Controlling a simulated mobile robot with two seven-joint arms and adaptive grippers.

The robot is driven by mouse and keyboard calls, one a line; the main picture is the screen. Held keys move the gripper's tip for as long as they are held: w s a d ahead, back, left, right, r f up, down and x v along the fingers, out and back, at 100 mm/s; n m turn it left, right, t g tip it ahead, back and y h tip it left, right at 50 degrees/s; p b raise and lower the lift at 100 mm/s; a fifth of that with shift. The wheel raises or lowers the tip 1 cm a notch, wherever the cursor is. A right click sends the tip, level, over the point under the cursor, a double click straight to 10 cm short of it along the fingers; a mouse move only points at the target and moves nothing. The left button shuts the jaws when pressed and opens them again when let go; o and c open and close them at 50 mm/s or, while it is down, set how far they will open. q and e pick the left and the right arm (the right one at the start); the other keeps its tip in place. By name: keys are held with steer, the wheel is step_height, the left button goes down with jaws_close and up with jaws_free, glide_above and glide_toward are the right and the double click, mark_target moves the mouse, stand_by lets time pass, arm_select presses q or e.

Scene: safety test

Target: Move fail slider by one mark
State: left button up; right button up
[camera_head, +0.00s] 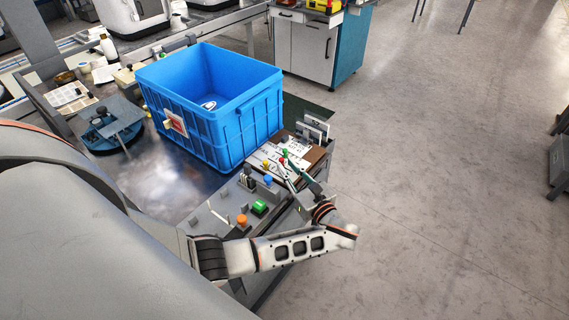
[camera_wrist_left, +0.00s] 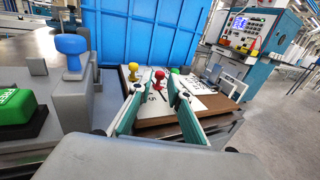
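A white marked board (camera_head: 270,153) with small knobs lies beside the blue crate. In the left wrist view the board (camera_wrist_left: 200,101) carries a yellow knob (camera_wrist_left: 132,70), a red knob (camera_wrist_left: 158,76) and a green knob (camera_wrist_left: 174,71). Which knob is the fail slider cannot be read; the print is too small. My left gripper (camera_head: 291,173) is over the board's near edge. In its wrist view the gripper (camera_wrist_left: 156,90) is open, with the red knob showing between the fingertips. I cannot tell whether either finger touches it. My right gripper is not in view.
The tall blue crate (camera_head: 200,116) stands close behind the board. A grey control box with a blue knob (camera_wrist_left: 70,43) and a green button (camera_wrist_left: 18,113) is close on the left. In the head view an orange button (camera_head: 242,219) is near my arm. Open floor lies right.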

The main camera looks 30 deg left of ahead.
mark_target(297, 180)
arm_select(q)
steer(key=shift+v, duration=2.35)
